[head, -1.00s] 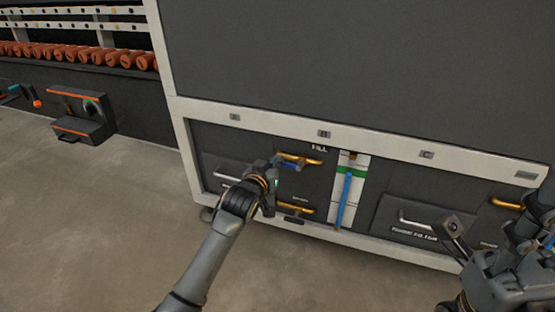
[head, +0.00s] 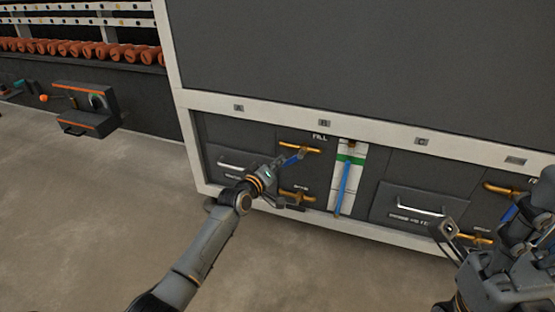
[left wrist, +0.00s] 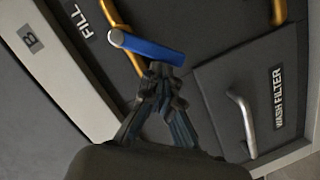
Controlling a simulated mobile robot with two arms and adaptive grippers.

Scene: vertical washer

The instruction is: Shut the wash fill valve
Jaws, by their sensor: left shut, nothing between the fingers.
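The wash fill valve shows in the head view as a yellow pipe (head: 300,148) under the FILL label, with a blue lever (head: 293,159). In the left wrist view the blue lever (left wrist: 150,48) lies across the yellow pipe (left wrist: 122,38). My left gripper (head: 277,167) is at the lever's lower left end. In the left wrist view its fingertips (left wrist: 160,78) are shut and empty, close under the lever; I cannot tell whether they touch it. My right gripper (head: 450,230) is at the right, partly in view; its jaw state is unclear.
A WASH FILTER drawer handle (left wrist: 243,122) is beside the valve. Below the valve is another yellow pipe (head: 297,196). A white gauge strip with a blue column (head: 343,188) stands to the right. Another drawer (head: 415,207) and yellow pipe (head: 508,189) are farther right.

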